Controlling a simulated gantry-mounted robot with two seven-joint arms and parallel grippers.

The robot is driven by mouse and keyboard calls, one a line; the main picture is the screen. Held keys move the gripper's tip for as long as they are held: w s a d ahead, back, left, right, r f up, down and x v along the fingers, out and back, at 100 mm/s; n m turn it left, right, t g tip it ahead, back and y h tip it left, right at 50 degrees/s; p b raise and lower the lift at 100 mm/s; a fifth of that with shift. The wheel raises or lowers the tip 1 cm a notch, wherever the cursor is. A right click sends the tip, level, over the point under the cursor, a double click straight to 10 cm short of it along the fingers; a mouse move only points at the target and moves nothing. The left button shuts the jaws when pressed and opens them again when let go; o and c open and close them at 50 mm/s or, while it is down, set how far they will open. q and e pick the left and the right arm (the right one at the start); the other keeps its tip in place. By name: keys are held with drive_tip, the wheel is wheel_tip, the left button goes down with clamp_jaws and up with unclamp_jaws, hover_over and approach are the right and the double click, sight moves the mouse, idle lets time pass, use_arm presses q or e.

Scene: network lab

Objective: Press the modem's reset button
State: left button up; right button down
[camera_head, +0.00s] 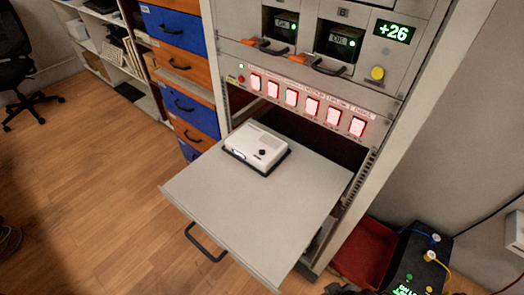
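A white box, apparently the modem (256,146), lies flat on a dark base on the pulled-out grey shelf (250,205), near the rack. A small round black button or knob (263,152) shows on its top, toward the right. A small display or port with a bluish tint shows on its front left side. I cannot read any label on it. Neither of my grippers can be made out in this view, and nothing touches the box.
The rack above has a row of lit red switches (306,105), two bays with orange-tipped handles, a green "+26" display (394,31) and a yellow button (377,73). A black handle (205,243) is on the shelf's front. A red tray (366,254) and black device (421,266) sit lower right.

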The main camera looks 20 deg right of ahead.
drive_tip(key=shift+r, duration=0.1)
idle(0.8)
drive_tip(key=w+r+m+p, duration=0.1)
drive_tip(key=w+r+p, duration=0.1)
drive_tip(key=r+p, duration=1.35)
drive_tip(key=w+r+m+p, duration=0.1)
drive_tip(key=w+r+p, duration=0.1)
drive_tip(key=r+p, duration=1.4)
drive_tip(key=w+a+m+t+y+p, duration=0.1)
drive_tip(key=w+a+m+t+p, duration=0.1)
drive_tip(key=w+m, duration=1)
drive_tip(key=w+a+f+m+t+y+p, duration=0.1)
drive_tip(key=w+a+m+t+p, duration=0.2)
drive_tip(key=w+m, duration=0.8)
drive_tip(key=w+a, duration=0.1)
drive_tip(key=w, duration=1)
drive_tip(key=shift+w+m+p, duration=0.35)
drive_tip(key=shift+w+m, duration=0.05)
drive_tip(key=shift+f, duration=0.15)
